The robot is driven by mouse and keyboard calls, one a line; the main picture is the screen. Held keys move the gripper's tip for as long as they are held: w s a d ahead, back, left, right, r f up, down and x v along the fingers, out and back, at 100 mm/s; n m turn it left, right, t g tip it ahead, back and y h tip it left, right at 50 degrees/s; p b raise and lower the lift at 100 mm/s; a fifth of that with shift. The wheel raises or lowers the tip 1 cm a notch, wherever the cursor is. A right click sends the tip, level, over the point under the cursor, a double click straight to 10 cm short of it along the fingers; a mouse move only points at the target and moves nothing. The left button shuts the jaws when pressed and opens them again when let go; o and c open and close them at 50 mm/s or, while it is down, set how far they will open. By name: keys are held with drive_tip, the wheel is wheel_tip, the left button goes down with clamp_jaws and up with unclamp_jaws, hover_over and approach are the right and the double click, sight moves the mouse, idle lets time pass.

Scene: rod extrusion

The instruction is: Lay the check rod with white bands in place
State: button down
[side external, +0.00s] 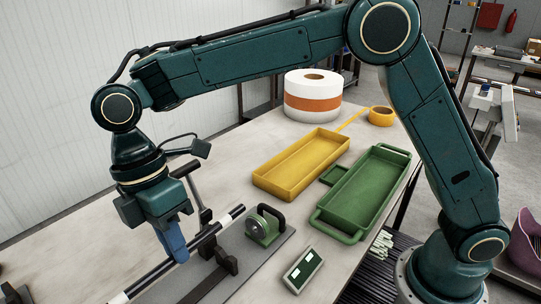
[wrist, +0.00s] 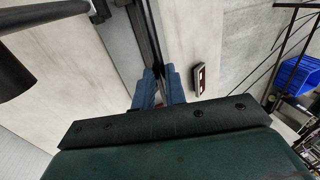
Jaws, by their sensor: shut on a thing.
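The check rod (side external: 210,234), black with white bands, runs diagonally at the lower left of the side view. Its near end (side external: 120,298) has a white band, and another band shows towards its far end. My gripper (side external: 178,252) points down with its blue fingers shut on the rod near its middle. In the wrist view my fingers (wrist: 160,76) close around a dark rod that runs up the picture. The rod passes over a grey plate (side external: 262,254) with dark supports (side external: 222,256). I cannot tell whether it touches them.
A small green box with a display (side external: 303,270) lies to the right. A yellow tray (side external: 300,165) and green tray (side external: 365,195) sit behind. A white and orange roll (side external: 313,97) stands at the back.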

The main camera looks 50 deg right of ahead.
drive_tip(key=shift+f, duration=3.75)
drive_tip(key=shift+d, duration=0.1)
drive_tip(key=c, duration=1.4)
unclamp_jaws()
drive_tip(key=shift+o, duration=0.2)
drive_tip(key=v, duration=0.7)
drive_tip(key=shift+r, duration=0.2)
drive_tip(key=shift+w, duration=0.1)
